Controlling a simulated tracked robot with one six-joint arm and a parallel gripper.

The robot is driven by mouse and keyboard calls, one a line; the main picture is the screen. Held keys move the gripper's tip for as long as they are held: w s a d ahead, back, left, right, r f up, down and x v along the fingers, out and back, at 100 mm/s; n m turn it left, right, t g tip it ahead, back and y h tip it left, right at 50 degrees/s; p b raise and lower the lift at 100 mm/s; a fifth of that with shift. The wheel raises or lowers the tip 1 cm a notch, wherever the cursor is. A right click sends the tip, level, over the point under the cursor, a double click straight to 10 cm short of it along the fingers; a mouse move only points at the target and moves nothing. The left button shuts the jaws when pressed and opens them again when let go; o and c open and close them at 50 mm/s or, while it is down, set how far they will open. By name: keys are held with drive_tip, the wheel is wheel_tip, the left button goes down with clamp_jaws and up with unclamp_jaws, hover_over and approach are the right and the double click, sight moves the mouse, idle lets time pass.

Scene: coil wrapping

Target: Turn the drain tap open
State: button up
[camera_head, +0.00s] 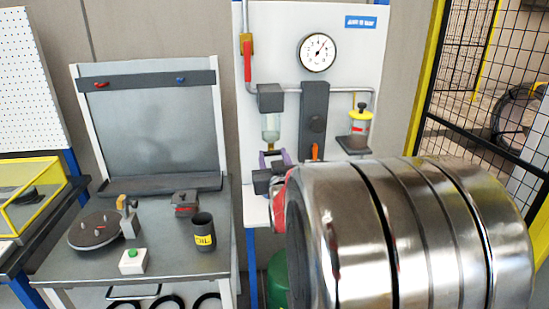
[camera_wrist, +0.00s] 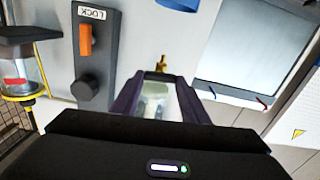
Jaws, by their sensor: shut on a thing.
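A clear filter bowl (camera_head: 271,128) hangs from a dark head on the white panel. In the wrist view the pale bowl (camera_wrist: 157,98) shows between my fingers, with the small brass drain tap (camera_wrist: 160,66) at its end. My gripper (camera_head: 272,160) is just below the bowl in the head view, its purple fingers pointing at the panel. In the wrist view my gripper (camera_wrist: 160,78) has its fingertips on either side of the tap and is shut on it. The exact contact is hard to see.
A dark lock plate with an orange handle (camera_wrist: 86,40) is close beside my fingers. A yellow-topped oiler (camera_head: 359,125), a gauge (camera_head: 318,52) and a red-handled valve (camera_head: 247,60) are on the panel. A large steel coil (camera_head: 430,240) fills the lower right.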

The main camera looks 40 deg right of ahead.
drive_tip(key=shift+n, duration=2.4)
drive_tip(key=shift+a, duration=0.1)
drive_tip(key=o, duration=1.1)
drive_tip(key=shift+c, duration=0.2)
